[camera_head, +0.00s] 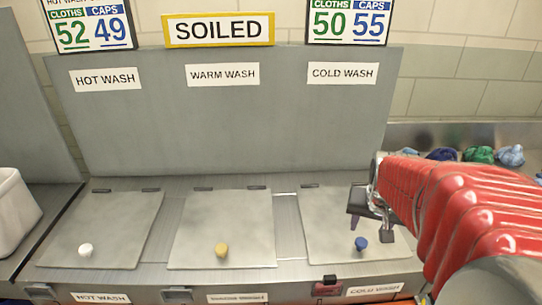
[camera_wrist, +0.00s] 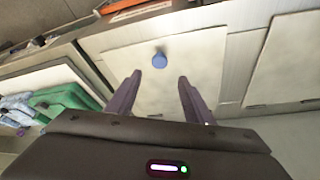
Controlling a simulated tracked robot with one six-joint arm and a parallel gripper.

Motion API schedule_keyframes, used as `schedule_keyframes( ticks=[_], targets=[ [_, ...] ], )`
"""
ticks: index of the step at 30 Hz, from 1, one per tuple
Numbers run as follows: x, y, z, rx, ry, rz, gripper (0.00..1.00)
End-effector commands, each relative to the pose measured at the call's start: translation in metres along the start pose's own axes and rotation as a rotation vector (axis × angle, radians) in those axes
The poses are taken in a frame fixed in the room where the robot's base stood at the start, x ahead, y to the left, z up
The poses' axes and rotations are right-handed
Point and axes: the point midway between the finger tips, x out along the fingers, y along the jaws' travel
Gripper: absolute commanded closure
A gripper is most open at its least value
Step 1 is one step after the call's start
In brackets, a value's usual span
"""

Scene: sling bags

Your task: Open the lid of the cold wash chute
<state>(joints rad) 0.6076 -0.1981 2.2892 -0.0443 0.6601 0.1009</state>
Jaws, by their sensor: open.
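The cold wash lid (camera_head: 320,222) is a pale square panel lying shut on the counter, below the COLD WASH label (camera_head: 342,73). Its blue knob (camera_head: 361,244) stands near the front edge. The lid (camera_wrist: 205,65) and the blue knob (camera_wrist: 159,61) also show in the wrist view. My gripper (camera_head: 371,230) is over the right part of the lid, open and empty. In the wrist view the knob appears just beyond the gap between the fingertips (camera_wrist: 159,77), apart from both fingers. The arm hides the area right of the lid.
The warm wash lid (camera_head: 225,228) with a yellow knob and the hot wash lid (camera_head: 105,228) with a white knob lie shut to the left. A grey back panel (camera_head: 230,130) rises behind. Bundled coloured cloths (camera_head: 479,155) lie at the right. A white bin (camera_head: 14,212) stands far left.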

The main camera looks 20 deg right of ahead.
Motion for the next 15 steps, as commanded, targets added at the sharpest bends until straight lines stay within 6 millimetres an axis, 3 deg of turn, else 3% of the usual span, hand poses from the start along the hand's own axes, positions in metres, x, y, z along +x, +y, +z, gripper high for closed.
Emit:
schedule_keyframes(
  ticks=[15],
  targets=[
    [0.063,0.000,0.000,0.000,-0.003,0.001,0.53]
  ],
)
